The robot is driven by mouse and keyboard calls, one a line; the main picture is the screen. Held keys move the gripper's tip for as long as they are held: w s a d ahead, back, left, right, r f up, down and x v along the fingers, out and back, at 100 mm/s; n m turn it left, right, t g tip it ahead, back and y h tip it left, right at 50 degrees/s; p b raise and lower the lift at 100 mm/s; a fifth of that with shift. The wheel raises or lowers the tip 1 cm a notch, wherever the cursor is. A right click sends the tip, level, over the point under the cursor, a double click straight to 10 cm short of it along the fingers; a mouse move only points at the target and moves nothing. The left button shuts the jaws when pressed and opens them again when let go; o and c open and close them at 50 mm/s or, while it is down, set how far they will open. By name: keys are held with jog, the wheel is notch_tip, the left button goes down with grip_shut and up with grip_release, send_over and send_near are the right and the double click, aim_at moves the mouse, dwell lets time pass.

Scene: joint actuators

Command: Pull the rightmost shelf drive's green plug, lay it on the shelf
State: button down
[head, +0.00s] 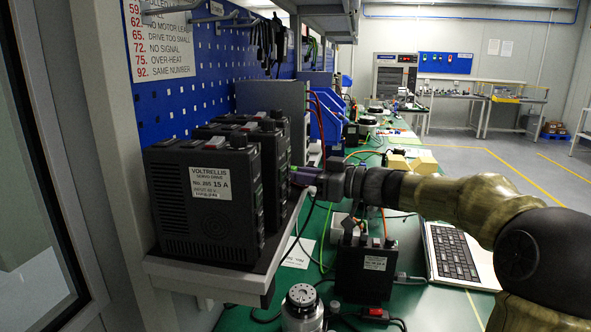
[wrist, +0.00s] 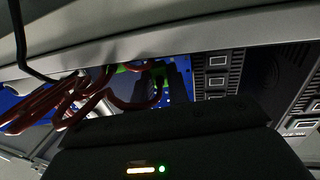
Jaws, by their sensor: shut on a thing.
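Black servo drives stand in a row on the grey wall shelf (head: 215,282). The nearest drive (head: 205,205) carries a white label, and the farthest drive (head: 275,118) is partly hidden behind the others. My gripper (head: 300,177) reaches in from the right, its tips close to the front of the far drives. A small bit of the green plug (head: 290,168) shows at the tips, which are shut on it. In the wrist view a green piece (wrist: 135,66) shows behind red cables. Whether the plug is still seated in its socket is hidden.
Red cables (wrist: 60,100) hang close to my gripper in the wrist view. Below the shelf, the green bench holds another drive (head: 364,268), a motor (head: 302,305) and a laptop (head: 452,252). The shelf's front strip has little bare room.

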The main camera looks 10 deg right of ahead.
jog(key=shift+f+b, duration=0.6)
jog(key=shift+f, duration=0.15)
jog(key=c, duration=1.3)
grip_release()
jog(key=shift+d, duration=0.1)
jog(key=p+v, duration=0.1)
jog(key=v, duration=1.6)
jog(key=shift+d+r, duration=0.1)
jog(key=shift+d, duration=0.05)
